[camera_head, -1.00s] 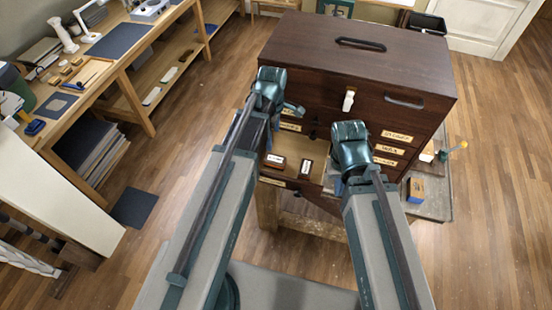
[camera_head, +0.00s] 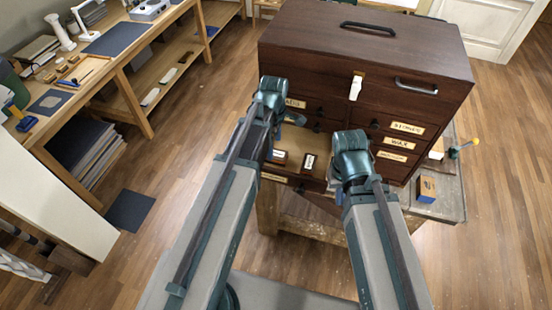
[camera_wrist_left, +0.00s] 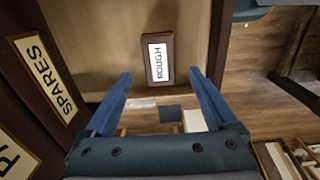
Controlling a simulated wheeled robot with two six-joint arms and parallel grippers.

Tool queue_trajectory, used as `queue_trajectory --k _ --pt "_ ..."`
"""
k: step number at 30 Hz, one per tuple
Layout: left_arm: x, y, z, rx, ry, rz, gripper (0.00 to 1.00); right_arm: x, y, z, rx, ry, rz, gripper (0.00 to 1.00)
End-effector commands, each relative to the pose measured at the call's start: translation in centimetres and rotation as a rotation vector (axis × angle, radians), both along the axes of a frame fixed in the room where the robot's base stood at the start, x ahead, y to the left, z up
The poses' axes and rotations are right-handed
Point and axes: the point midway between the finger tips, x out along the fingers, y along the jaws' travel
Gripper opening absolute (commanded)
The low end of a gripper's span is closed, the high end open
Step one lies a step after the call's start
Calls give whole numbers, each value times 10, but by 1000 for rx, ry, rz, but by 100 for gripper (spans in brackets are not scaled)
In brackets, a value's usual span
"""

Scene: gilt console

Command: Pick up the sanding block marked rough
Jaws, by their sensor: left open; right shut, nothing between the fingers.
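A sanding block (camera_wrist_left: 158,60) with a white label reading ROUGH lies in an open drawer (camera_wrist_left: 90,60) in the left wrist view. My left gripper (camera_wrist_left: 160,88) is open, its two blue fingers apart on either side of the block's near end in the picture; nothing is between them. In the head view the left gripper (camera_head: 292,120) is over the drawer's left part. Two small labelled blocks show there, one reddish-brown (camera_head: 279,157) and one dark (camera_head: 308,163); their lettering is too small to tell which is rough. My right gripper (camera_head: 335,186) is shut and empty by the drawer's right side.
The dark wooden cabinet (camera_head: 365,45) has several labelled drawers and a white tag (camera_head: 356,87). A blue-and-orange block (camera_head: 427,189) lies on the stand (camera_head: 445,205) at right. A workbench (camera_head: 110,50) stands at far left. Wooden floor (camera_head: 180,150) is open between.

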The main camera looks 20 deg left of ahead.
Motion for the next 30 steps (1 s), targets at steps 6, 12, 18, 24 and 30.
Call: queue_trajectory --k 6,12,18,24,30 --pt "0 -3 -16 0 0 -1 91 0 0 -16 0 0 -1 0" --pt "0 -6 -42 0 0 0 91 0 0 -42 0 -1 -3 0" --pt "0 -6 -53 0 0 0 91 0 0 -53 1 -2 -3 0" --pt "0 -6 -51 0 0 0 91 0 0 -51 1 -2 -3 0" --pt "1 -6 -51 0 0 0 57 0 0 -51 1 -2 -3 0"
